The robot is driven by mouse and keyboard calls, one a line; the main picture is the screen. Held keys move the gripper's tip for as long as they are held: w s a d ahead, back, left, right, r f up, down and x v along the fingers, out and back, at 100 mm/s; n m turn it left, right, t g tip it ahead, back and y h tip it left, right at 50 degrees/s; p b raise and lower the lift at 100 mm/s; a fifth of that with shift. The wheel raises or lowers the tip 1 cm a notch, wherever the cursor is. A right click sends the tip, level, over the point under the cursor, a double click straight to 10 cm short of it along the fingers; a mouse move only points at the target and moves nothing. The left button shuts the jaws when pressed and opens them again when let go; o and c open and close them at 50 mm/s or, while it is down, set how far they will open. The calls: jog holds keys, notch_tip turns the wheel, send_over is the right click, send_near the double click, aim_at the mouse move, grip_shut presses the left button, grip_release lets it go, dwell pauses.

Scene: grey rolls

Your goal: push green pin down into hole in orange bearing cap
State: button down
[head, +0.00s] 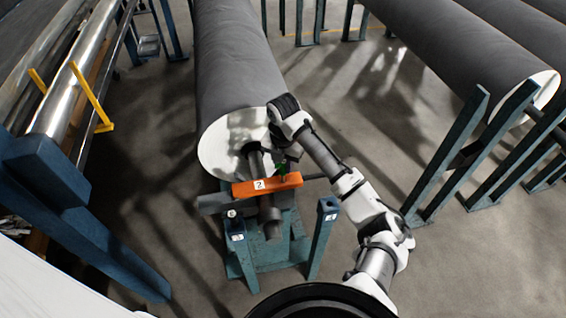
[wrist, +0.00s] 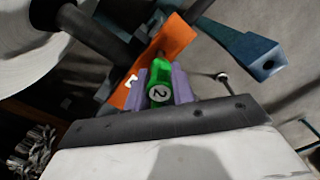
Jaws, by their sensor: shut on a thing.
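The orange bearing cap (head: 262,186) lies across the grey shaft (head: 268,215) at the end of the big roll, with a white number label on it. In the wrist view the orange cap (wrist: 178,42) runs diagonally behind the fingers. The green pin (wrist: 158,72) stands between the purple fingers of my gripper (wrist: 158,88), which is shut on it. The pin has a round label with a 2. Its far tip is at the orange cap; how deep it sits in the hole I cannot tell. In the head view the pin (head: 283,170) is small above the cap's right part.
The blue stand (head: 272,250) with upright posts (head: 324,235) carries the shaft. The grey roll (head: 235,75) rises behind. A blue rack (head: 50,165) is at left, and more rolls (head: 470,50) are at right. Floor between them is free.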

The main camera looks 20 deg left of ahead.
aim_at(283, 173)
jog(key=shift+f+b, duration=1.3)
jog(key=shift+f, duration=0.75)
jog(key=c, duration=1.1)
grip_release()
notch_tip(283, 173, up, 14)
jog(key=shift+f+b, duration=0.1)
jog(key=shift+b, duration=0.2)
